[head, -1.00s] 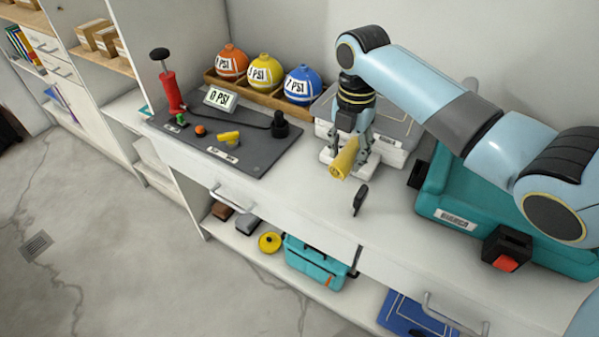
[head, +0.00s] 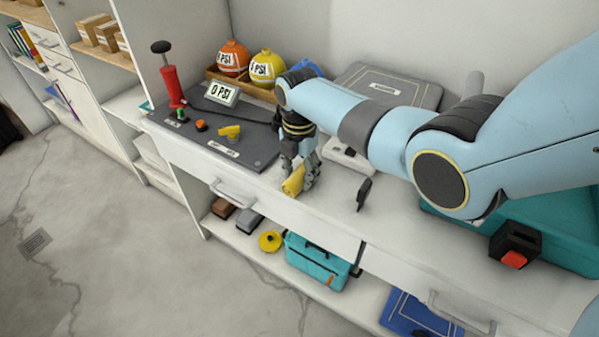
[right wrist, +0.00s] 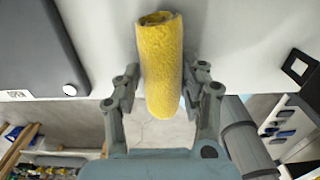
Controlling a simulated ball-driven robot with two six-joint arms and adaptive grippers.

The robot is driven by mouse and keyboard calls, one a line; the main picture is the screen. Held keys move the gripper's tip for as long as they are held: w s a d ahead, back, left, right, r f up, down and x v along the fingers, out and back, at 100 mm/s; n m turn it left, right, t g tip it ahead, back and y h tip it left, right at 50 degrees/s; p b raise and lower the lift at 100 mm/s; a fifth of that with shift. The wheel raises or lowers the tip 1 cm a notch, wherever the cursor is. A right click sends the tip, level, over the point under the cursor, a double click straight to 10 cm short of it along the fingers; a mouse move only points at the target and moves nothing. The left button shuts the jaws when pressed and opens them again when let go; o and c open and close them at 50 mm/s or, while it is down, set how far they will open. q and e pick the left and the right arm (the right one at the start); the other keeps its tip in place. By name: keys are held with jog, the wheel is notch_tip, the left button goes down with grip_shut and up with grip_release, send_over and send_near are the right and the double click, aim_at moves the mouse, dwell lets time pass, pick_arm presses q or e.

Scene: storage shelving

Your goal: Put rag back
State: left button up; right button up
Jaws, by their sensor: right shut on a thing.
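The rag is a rolled yellow cloth (head: 292,184) held by my right gripper (head: 302,180) above the white counter, near its front edge. In the right wrist view the yellow roll (right wrist: 160,62) sits between the two grey fingers (right wrist: 162,92), which are shut on it. One end of the roll points away from the wrist. My left gripper is not in view.
A grey board (head: 226,140) with a red pump (head: 172,90) lies left of the gripper. Orange (head: 234,59) and yellow (head: 266,68) balls stand behind. A small black object (head: 363,194) stands on the counter. A teal bag (head: 318,261) and yellow disc (head: 270,241) lie on the lower shelf.

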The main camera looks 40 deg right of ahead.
aim_at(299, 171)
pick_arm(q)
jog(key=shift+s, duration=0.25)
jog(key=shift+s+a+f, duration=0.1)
pick_arm(e)
jog(key=o, duration=1.1)
jog(key=shift+f, duration=0.1)
jog(key=shift+r, duration=0.3)
pick_arm(q)
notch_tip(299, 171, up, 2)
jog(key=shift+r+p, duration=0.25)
jog(key=shift+p, duration=0.9)
pick_arm(e)
notch_tip(299, 171, up, 12)
jog(key=shift+f, duration=0.15)
